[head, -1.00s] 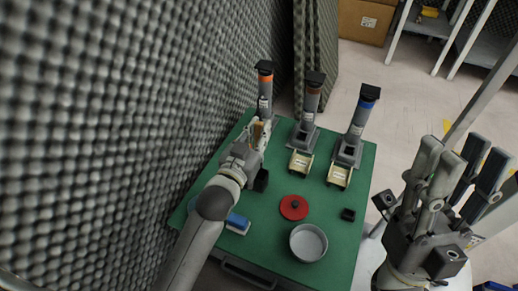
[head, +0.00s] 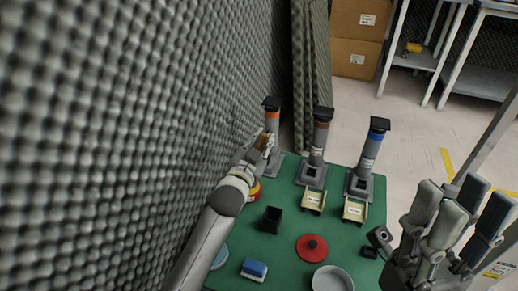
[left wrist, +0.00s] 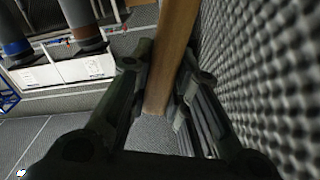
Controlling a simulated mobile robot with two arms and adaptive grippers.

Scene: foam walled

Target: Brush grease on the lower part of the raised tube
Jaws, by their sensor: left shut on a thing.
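Three grey tubes with dark caps stand at the table's far side: one with an orange band (head: 273,117), one with a brown band (head: 321,130) and one with a blue band (head: 374,145). I cannot tell which counts as raised. My left gripper (head: 264,144) is beside the orange-banded tube, in front of its lower part and partly hiding it. In the left wrist view it is shut on a wooden brush handle (left wrist: 172,55). The bristles are hidden, so contact with the tube cannot be told. My right gripper (head: 447,215) is open and empty at the right, off the table.
The green table (head: 290,250) bears a black square cup (head: 272,220), a red lid (head: 312,248), a grey round tin (head: 332,280), a blue-and-white block (head: 254,269) and two small labelled trays (head: 312,201). A foam wall (head: 130,130) runs close along my left arm.

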